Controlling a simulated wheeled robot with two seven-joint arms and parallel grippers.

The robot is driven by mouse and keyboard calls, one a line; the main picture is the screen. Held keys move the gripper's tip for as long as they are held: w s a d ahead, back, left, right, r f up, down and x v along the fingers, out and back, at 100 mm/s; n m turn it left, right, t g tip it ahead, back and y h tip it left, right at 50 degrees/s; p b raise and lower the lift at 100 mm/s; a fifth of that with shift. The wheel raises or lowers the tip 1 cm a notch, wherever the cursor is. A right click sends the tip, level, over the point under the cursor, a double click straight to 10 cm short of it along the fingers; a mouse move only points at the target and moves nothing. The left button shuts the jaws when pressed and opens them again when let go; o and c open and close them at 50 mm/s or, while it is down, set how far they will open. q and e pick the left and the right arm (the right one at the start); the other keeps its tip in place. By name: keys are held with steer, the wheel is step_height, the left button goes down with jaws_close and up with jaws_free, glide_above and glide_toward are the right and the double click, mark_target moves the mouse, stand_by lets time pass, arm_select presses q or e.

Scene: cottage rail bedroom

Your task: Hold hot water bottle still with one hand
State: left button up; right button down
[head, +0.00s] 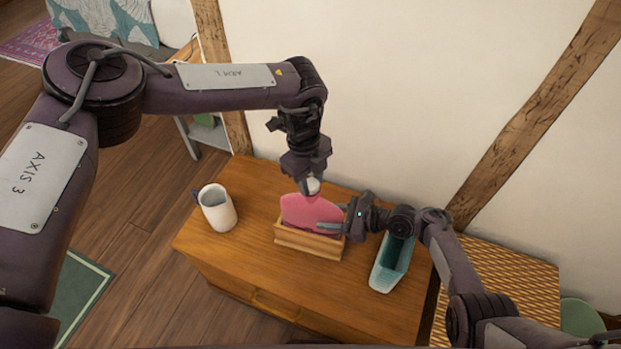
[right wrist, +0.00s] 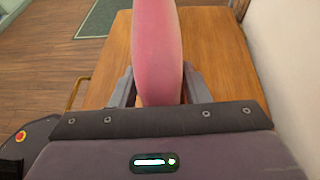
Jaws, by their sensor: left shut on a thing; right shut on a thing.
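The pink hot water bottle (head: 311,213) stands upright in a small wooden holder (head: 308,243) on the wooden cabinet. My left gripper (head: 312,188) comes down from above and is shut at the top of the bottle, on a small whitish part that looks like its neck or stopper. My right gripper (head: 333,227) reaches in from the right and is shut on the bottle's body. In the right wrist view the bottle (right wrist: 158,55) rises between the two fingers (right wrist: 158,90). The bottle's lower part is hidden by the holder.
A white mug (head: 217,208) stands on the cabinet top (head: 255,190) to the left. A teal and white open container (head: 390,265) lies to the right, below my right arm. The wall is close behind. The cabinet's front left area is clear.

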arm_select(q)
steer(key=m, duration=0.3)
steer(key=o, duration=1.1)
steer(key=shift+o, duration=0.2)
step_height(320, 180, up, 12)
steer(key=w, duration=0.1)
steer(key=shift+w+a, duration=0.3)
steer(key=shift+a, duration=0.15)
steer(key=shift+f, duration=0.1)
arm_select(e)
steer(key=c, duration=0.7)
jaws_free()
